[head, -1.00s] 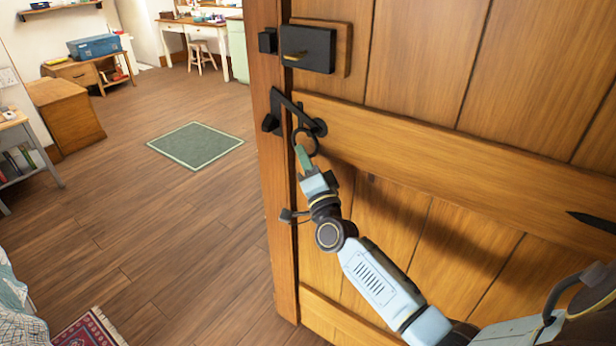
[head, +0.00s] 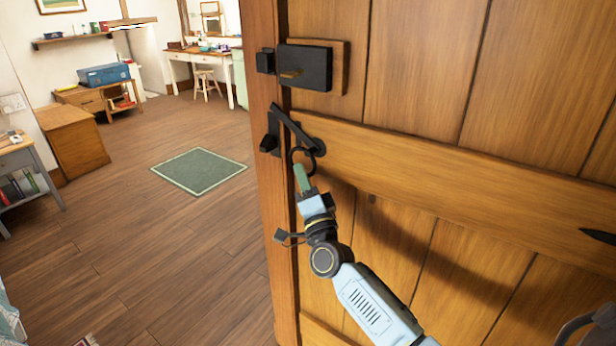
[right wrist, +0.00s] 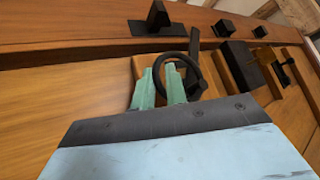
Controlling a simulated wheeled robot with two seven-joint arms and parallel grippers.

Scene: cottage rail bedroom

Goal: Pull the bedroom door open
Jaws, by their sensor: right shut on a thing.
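The bedroom door (head: 420,80) is made of light brown wooden planks and fills the right of the head view. Near its left edge is a black latch with a hanging ring handle (head: 303,160). The ring also shows in the right wrist view (right wrist: 194,84). My right gripper (head: 301,178) is at the ring, its green fingers shut on it; the fingers (right wrist: 160,88) hide part of the ring in the right wrist view. I cannot tell whether there is a gap at the door's edge. My left gripper is not in view.
A black lock box (head: 305,66) sits above the latch. A wooden upright (head: 268,200) runs along the door's left side. To the left are bare floor, a green rug (head: 200,171), a wooden cabinet (head: 72,148) and a grey shelf unit (head: 35,190).

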